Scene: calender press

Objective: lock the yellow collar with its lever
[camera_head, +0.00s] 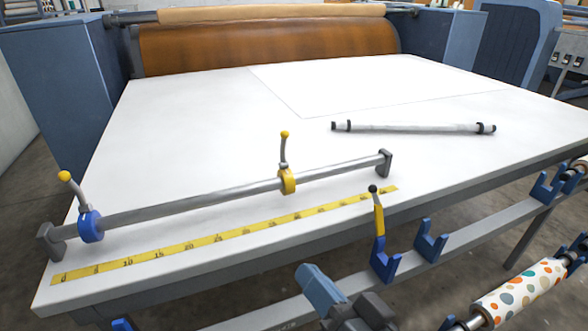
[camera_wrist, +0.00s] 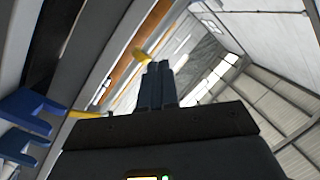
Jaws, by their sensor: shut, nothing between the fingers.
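The yellow collar (camera_head: 288,182) sits around the grey rail (camera_head: 220,195), right of the rail's middle. Its lever (camera_head: 284,150) stands nearly upright above it, with a yellow knob at the top. My gripper (camera_wrist: 158,70) is shut and empty in the wrist view, its two dark fingers side by side. A small yellow part (camera_wrist: 142,56) shows beside the fingertips; I cannot tell which piece it is. In the head view, blue-grey and dark parts of my arm show at the bottom, below the table's front edge and apart from the collar.
A blue collar (camera_head: 90,226) with its own yellow-knobbed lever sits at the rail's left end. A yellow ruler (camera_head: 220,237) lies in front. A yellow handle with black knob (camera_head: 378,210) rises at the front edge near blue cradles (camera_head: 430,242). A white roll (camera_head: 415,127) lies behind.

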